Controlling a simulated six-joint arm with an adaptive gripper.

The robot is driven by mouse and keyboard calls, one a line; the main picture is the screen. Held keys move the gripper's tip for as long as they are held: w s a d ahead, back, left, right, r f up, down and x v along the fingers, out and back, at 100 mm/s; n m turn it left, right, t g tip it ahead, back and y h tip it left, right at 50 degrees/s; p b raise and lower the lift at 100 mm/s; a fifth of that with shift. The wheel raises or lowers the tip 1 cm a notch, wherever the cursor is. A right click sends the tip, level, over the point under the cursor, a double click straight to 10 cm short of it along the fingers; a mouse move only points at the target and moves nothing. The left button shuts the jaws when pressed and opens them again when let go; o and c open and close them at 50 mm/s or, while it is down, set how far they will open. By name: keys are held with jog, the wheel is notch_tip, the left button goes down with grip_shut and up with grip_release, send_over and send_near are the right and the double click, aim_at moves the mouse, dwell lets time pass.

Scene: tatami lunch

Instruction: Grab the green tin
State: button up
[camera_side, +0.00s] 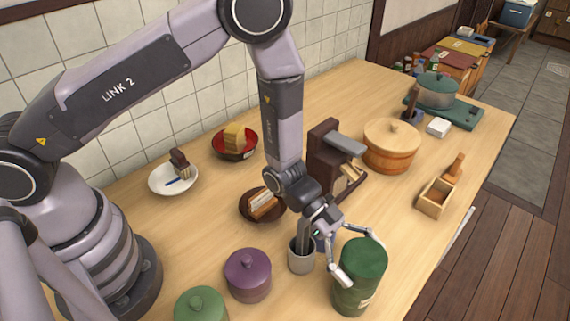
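The green tin (362,276) is a tall, dark green cylinder with a pale label low on its side. It stands upright on the table near the front edge of the view. My gripper (361,258) is at the upper part of the tin, reaching in from the left with its fingers spread. One finger lies along the near left side and the other curves past the far side of the top. I see no clear grip; contact on the far side is hidden.
A grey cup (301,261) with dark utensils stands close left of my gripper. A purple lidded pot (248,278) and a green lidded pot (201,306) are farther left. A wooden tub (391,149) and small wooden box (435,200) stand behind. Table right of the tin is clear.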

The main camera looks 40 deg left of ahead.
jog(key=c, duration=0.6)
